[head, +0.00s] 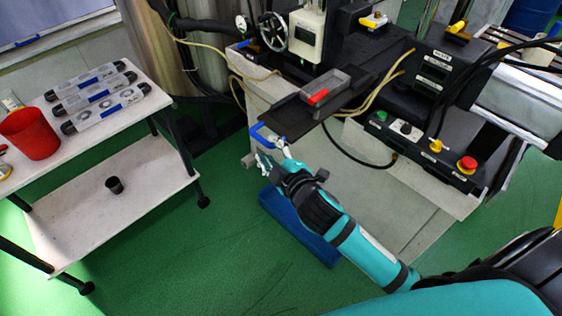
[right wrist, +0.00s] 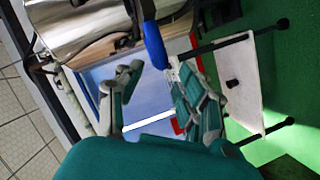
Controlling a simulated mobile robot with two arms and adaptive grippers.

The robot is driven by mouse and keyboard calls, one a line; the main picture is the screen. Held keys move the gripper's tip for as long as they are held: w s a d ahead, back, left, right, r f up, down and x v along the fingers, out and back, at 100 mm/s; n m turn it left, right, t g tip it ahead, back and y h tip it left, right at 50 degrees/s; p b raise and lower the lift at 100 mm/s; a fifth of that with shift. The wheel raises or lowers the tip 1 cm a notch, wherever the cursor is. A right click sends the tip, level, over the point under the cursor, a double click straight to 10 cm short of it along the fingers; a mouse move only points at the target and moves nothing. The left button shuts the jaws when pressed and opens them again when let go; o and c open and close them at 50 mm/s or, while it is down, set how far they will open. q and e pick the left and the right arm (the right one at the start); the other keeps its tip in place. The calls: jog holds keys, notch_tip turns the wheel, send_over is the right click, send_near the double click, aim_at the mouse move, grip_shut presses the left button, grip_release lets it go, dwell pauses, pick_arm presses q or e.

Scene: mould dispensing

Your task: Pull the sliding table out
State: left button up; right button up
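The sliding table (head: 283,120) is a dark flat plate at the front of the machine. A blue handle (head: 259,132) sticks out at its front left end. My right gripper (head: 267,160) is just below and in front of the handle. In the right wrist view my right gripper (right wrist: 157,82) has its two fingers spread apart. The blue handle (right wrist: 153,42) reaches down to between the fingertips, closer to the right-hand finger. Whether a finger touches it I cannot tell. My left gripper is not in view.
A grey mould box (head: 325,86) with a red part sits on the plate. A control box (head: 425,150) with buttons is at right. A white side table (head: 100,120) with a red cup (head: 30,134) stands at left. A blue block (head: 298,228) lies below my arm. Green floor is clear between.

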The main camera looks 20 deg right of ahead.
jog(key=v, duration=0.6)
jog(key=shift+s, duration=0.35)
jog(key=shift+r, duration=0.1)
jog(key=s+d+f+m+g, duration=0.1)
jog(key=s+d+f+g, duration=0.1)
jog(key=f, duration=1)
jog(key=s+d+f+m+g+h, duration=0.1)
jog(key=s+f+m+g, duration=0.15)
jog(key=f, duration=0.85)
jog(key=s+d+f+m+g, duration=0.1)
jog(key=s+d+f+g, duration=0.15)
jog(key=f, duration=0.95)
jog(key=s+f+m+g, duration=0.2)
jog(key=s+f, duration=0.8)
jog(key=s, duration=0.5)
jog(key=s+f+m+g, duration=0.3)
jog(key=s+f+g, duration=0.2)
jog(key=s+f, duration=0.5)
jog(key=s, duration=0.6)
jog(key=shift+d+f, duration=0.25)
jog(key=shift+f, duration=0.15)
